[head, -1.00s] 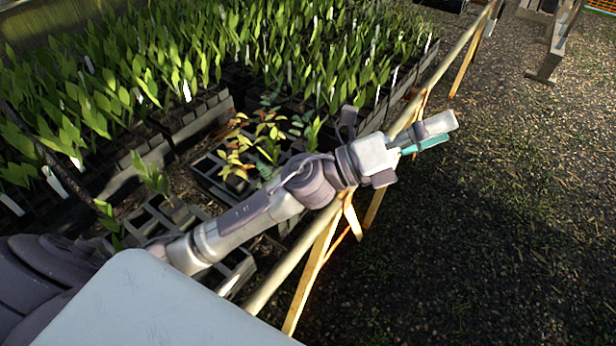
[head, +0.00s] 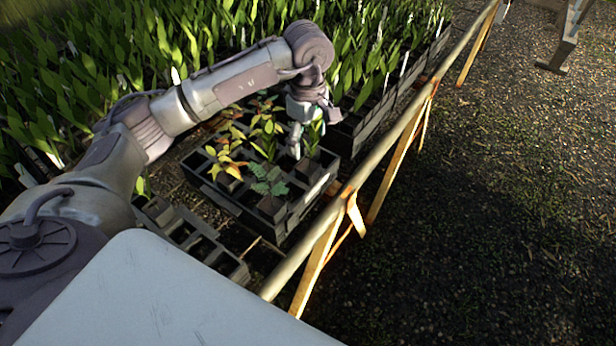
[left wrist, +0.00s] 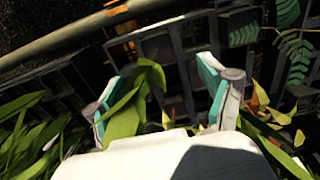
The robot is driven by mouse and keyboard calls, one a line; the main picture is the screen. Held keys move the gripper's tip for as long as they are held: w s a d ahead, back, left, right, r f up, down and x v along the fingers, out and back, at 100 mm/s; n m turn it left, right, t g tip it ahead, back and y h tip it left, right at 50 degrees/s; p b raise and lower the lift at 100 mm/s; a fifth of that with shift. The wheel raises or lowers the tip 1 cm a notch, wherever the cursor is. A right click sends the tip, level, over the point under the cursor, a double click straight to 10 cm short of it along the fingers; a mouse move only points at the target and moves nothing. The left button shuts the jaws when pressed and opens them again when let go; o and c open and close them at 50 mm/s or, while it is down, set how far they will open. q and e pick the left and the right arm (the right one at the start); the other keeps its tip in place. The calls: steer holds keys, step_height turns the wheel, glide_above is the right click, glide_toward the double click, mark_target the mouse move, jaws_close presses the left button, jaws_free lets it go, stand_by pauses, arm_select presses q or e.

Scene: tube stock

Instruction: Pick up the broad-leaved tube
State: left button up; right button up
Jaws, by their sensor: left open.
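The broad-leaved tube's plant (head: 313,135) shows green leaves at the right end of the black tray (head: 283,225), partly behind my left gripper (head: 296,150). The gripper points down over the tray beside those leaves. In the left wrist view the broad green leaves (left wrist: 124,122) stand between the teal-padded fingers of my open left gripper (left wrist: 155,98), nearer the left finger. The tube itself is hidden below the leaves. My right gripper is not in view.
A ferny plant (head: 268,182) and yellow-red leaved plants (head: 228,160) share the tray. Dense rows of green seedlings (head: 150,45) stand behind. A wooden rail (head: 400,118) runs along the bench's right edge, with open gravel (head: 480,220) beyond.

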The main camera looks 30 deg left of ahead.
mark_target(308, 165)
arm_select(q)
step_height(308, 165, down, 5)
steer(key=shift+r, duration=0.2)
steer(key=shift+w+f+p, duration=0.15)
steer(key=shift+f+p, duration=0.75)
steer(key=shift+f, duration=1.75)
steer(key=c, duration=1.3)
steer(key=shift+c, duration=0.4)
steer(key=shift+r, duration=0.15)
